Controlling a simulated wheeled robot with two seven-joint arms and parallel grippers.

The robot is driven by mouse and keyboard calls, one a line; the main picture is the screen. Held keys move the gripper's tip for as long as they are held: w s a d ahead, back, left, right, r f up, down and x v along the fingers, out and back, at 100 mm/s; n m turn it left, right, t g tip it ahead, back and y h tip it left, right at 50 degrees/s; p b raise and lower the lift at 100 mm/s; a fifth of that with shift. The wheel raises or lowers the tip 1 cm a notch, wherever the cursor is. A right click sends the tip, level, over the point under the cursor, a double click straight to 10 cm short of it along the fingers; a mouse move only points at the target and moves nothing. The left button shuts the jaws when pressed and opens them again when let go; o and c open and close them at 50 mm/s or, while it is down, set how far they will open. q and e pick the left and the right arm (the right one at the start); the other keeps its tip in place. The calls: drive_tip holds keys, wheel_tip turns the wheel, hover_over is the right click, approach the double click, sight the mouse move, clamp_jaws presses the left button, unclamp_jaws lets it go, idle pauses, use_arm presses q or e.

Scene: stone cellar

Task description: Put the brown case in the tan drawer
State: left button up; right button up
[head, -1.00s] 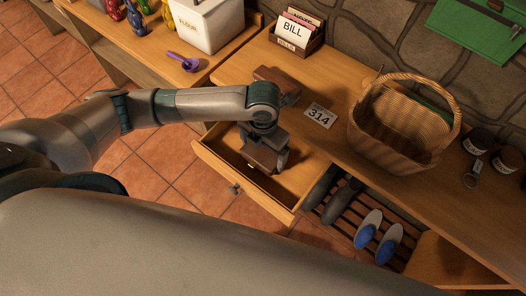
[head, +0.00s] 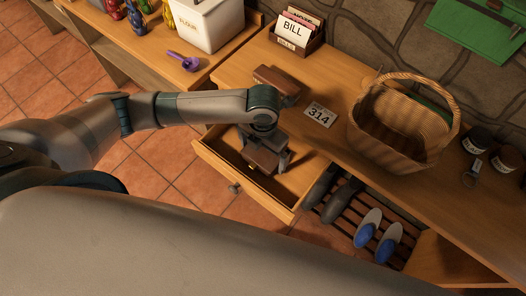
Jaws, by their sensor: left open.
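The tan drawer (head: 292,200) is pulled out from the wooden table, with a round knob on its front. My left gripper (head: 264,158) points down into the drawer from above. It is open, with a finger showing to the right of a brown case (head: 262,160). The case is between the fingers, inside the drawer's outline; whether it rests on the drawer floor is hard to tell. Another brown object (head: 277,78) lies on the tabletop behind my left forearm, partly hidden by it. My right gripper is out of view.
A wicker basket (head: 395,145), a 314 card (head: 319,115) and a BILL card holder (head: 297,35) stand on the table (head: 345,88). Shoes (head: 368,225) sit on a slatted rack right of the drawer. A flour box (head: 207,22) and purple scoop (head: 184,61) are at upper left.

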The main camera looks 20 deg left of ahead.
sight(263, 153)
use_arm(q)
wheel_tip(263, 153, up, 12)
drive_tip(key=b, duration=0.2)
idle(0.4)
idle(0.4)
